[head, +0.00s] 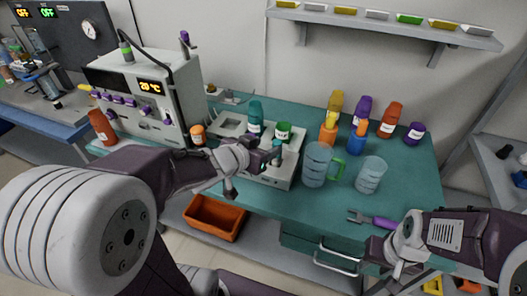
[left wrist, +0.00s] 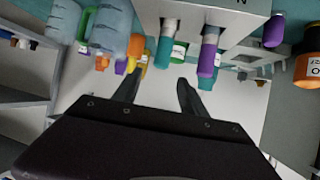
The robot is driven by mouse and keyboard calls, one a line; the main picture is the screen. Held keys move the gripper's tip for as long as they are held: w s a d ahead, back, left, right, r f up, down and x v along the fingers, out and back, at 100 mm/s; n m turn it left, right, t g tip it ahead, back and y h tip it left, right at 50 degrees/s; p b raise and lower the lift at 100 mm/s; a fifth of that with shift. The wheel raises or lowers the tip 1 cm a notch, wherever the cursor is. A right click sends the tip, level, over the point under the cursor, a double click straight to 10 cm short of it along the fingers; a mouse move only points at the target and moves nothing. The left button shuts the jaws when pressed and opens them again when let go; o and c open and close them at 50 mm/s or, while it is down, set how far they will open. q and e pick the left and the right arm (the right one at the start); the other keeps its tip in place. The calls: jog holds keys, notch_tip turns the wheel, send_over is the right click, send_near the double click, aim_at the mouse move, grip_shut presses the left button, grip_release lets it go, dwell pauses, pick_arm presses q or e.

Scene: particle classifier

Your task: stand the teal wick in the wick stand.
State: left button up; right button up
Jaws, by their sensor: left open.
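A teal cylinder (left wrist: 164,50), which looks like the teal wick, meets the grey box (left wrist: 228,12) with its pale end in the left wrist view. A purple cylinder (left wrist: 207,58) sits alongside it at the same box. In the head view a small teal part (head: 277,143) shows by my left gripper (head: 252,172). The grey box (head: 285,182), perhaps the wick stand, is partly hidden behind that gripper.
Two clear beakers (head: 318,165) (head: 370,176) stand right of the box. Several coloured bottles (head: 390,120) stand behind them. A purple-handled fork-like tool (head: 372,219) lies near the right gripper. A large instrument (head: 150,95) is at left. Bare teal bench (head: 300,220) lies in front.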

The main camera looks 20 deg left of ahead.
pick_arm(q)
jog(key=s+a+f+g+y, duration=0.1)
jog(key=f, duration=0.2)
jog(key=s+a+f+n+g+y, duration=0.1)
jog(key=s+a+f, duration=0.1)
jog(key=f, duration=0.1)
jog(key=s+a+f+n+g+y, duration=0.1)
jog(key=f, duration=0.2)
jog(key=shift+s+a+g+y, duration=0.2)
jog(key=shift+g+y, duration=0.1)
jog(key=shift+g, duration=0.1)
jog(key=s+f+g, duration=0.1)
jog(key=s+f, duration=0.1)
jog(key=s+f+g, duration=0.2)
jog(key=shift+s+d+f+n, duration=0.15)
jog(key=shift+s+n, duration=0.15)
jog(key=shift+n, duration=0.1)
jog(key=s+d+f+g, duration=0.3)
jog(key=s, duration=0.4)
jog(key=shift+g+h, duration=0.4)
